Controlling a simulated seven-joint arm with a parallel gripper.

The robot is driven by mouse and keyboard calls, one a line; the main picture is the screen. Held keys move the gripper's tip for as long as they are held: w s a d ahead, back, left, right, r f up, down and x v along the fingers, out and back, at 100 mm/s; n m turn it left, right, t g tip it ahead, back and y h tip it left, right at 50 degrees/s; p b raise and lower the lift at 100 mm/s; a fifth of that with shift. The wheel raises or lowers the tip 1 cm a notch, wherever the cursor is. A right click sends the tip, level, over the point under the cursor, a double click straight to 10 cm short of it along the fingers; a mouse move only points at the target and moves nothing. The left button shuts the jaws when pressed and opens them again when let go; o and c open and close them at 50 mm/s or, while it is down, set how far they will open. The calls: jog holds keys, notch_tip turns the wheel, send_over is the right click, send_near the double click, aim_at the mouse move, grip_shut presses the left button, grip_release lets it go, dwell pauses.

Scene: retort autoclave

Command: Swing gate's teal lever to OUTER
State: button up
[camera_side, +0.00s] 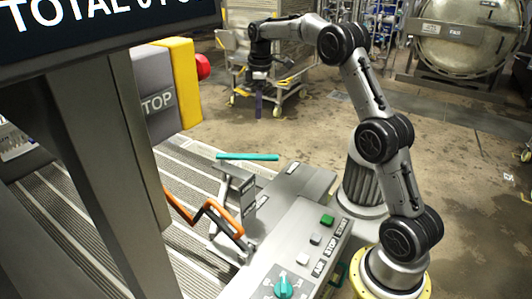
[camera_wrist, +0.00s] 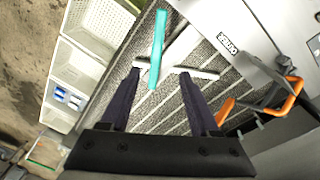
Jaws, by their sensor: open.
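The teal lever (camera_side: 247,157) is a flat bar above the conveyor beside the grey console, lying roughly level across the side view. In the wrist view the teal lever (camera_wrist: 158,40) runs up the picture, ahead of and between my fingers. My gripper (camera_side: 258,105) is in the air behind the lever in the side view, fingers pointing down. The wrist view shows my gripper (camera_wrist: 159,73) open, with nothing held. A small label (camera_wrist: 230,43), seemingly reading OUTER, is on the grey housing right of the lever.
An orange bent bar (camera_side: 210,210) sits beside the lever, near the console (camera_side: 300,245) with its buttons and teal knob (camera_side: 284,288). A STOP block (camera_side: 155,103) and a display post (camera_side: 130,160) stand left. White crates (camera_wrist: 85,65) lie left in the wrist view.

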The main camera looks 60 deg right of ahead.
jog(key=g, duration=0.1)
send_over(266, 156)
notch_tip(266, 156, down, 5)
jog(key=shift+m, duration=0.3)
notch_tip(266, 156, down, 14)
jog(key=shift+r, duration=0.15)
jog(key=shift+d, duration=0.1)
grip_shut()
jog(key=shift+r, duration=0.1)
dwell(1.0)
